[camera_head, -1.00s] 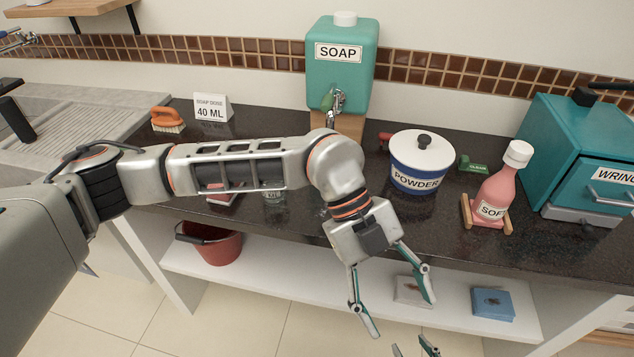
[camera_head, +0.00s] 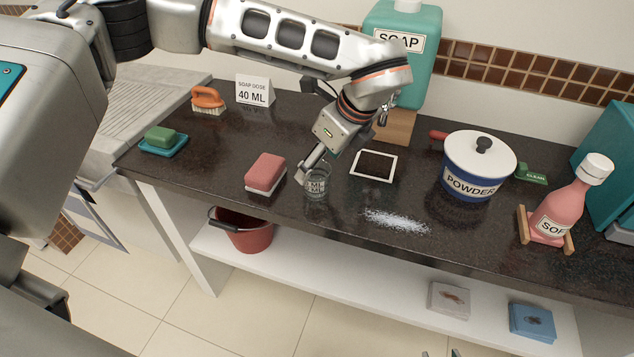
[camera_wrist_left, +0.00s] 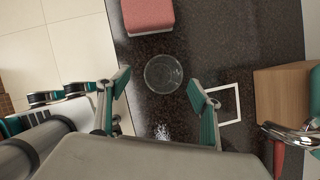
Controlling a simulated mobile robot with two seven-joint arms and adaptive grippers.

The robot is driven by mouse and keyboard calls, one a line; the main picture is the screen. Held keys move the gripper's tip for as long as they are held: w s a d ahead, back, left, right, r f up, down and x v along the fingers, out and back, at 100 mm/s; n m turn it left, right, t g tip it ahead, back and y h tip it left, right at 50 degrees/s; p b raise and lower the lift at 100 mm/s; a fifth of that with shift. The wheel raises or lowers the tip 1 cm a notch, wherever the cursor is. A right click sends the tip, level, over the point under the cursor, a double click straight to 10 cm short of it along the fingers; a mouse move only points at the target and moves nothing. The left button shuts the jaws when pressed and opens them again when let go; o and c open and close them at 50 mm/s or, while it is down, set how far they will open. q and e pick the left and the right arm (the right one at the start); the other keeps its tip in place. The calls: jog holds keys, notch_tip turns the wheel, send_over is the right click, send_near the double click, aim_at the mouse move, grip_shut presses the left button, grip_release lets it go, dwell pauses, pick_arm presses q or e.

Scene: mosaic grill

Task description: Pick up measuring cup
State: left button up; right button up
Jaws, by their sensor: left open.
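The measuring cup (camera_head: 316,184) is a small clear cup with dark lettering, upright on the dark counter near its front edge. It also shows from above in the left wrist view (camera_wrist_left: 163,73). My left gripper (camera_head: 309,168) is right at the cup in the head view, pointing down and partly covering it. In the left wrist view its two fingers (camera_wrist_left: 160,78) are spread, and the cup shows between and just beyond their tips. I cannot tell whether a finger touches it. Only small tips of my right gripper (camera_head: 440,353) show at the bottom edge.
A pink sponge (camera_head: 266,172) lies just left of the cup. A white-framed dark square (camera_head: 374,165) lies to the right, with spilled white powder (camera_head: 397,221) in front. The powder pot (camera_head: 478,168) and soap dispenser (camera_head: 424,75) stand farther right and behind.

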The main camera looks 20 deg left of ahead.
aim_at(316, 171)
pick_arm(q)
jog(key=x, duration=0.5)
jog(key=shift+w+d, duration=0.2)
jog(key=shift+w, duration=0.1)
jog(key=shift+c, duration=0.5)
jog(key=c, duration=1.1)
jog(key=shift+c, duration=0.2)
notch_tip(316, 171, up, 20)
